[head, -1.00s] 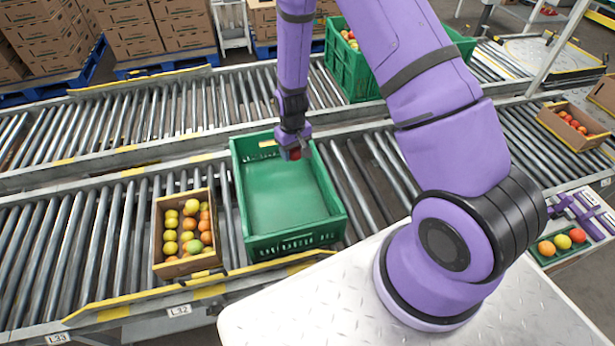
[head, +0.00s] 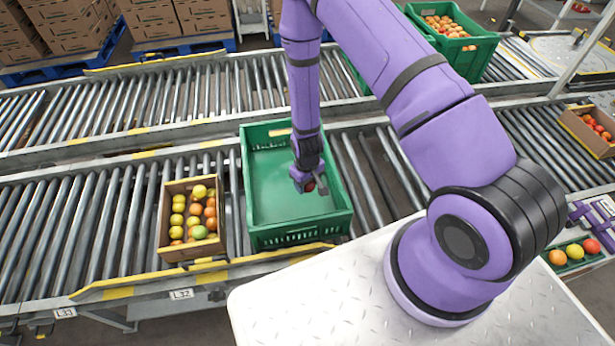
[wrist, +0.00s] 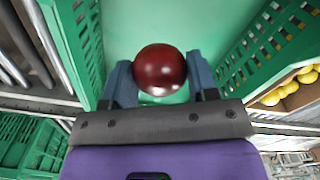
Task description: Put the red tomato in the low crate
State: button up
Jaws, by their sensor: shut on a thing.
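The red tomato (wrist: 160,68) is dark red and round, held between the two fingers of my gripper (wrist: 160,82) in the wrist view. In the head view my gripper (head: 308,184) points down over the right part of the low green crate (head: 268,196), with a little of the tomato (head: 310,187) showing at its tip. The crate is empty apart from that, and its bare floor (wrist: 150,22) shows beyond the tomato in the wrist view. I cannot tell how high the tomato is above the floor.
A cardboard box (head: 165,228) of yellow, orange and green tomatoes stands left of the crate on the rollers. A taller green crate (head: 468,55) with fruit stands behind on the far conveyor. A small tray (head: 562,268) of several tomatoes is at the right.

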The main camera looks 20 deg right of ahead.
aim_at(307, 212)
jog(key=shift+f, duration=6.85)
jog(key=shift+f, duration=0.55)
jog(key=o, duration=0.8)
jog(key=c, duration=0.3)
jog(key=shift+c, duration=0.2)
notch_tip(307, 212, up, 7)
jog(key=shift+w, duration=0.1)
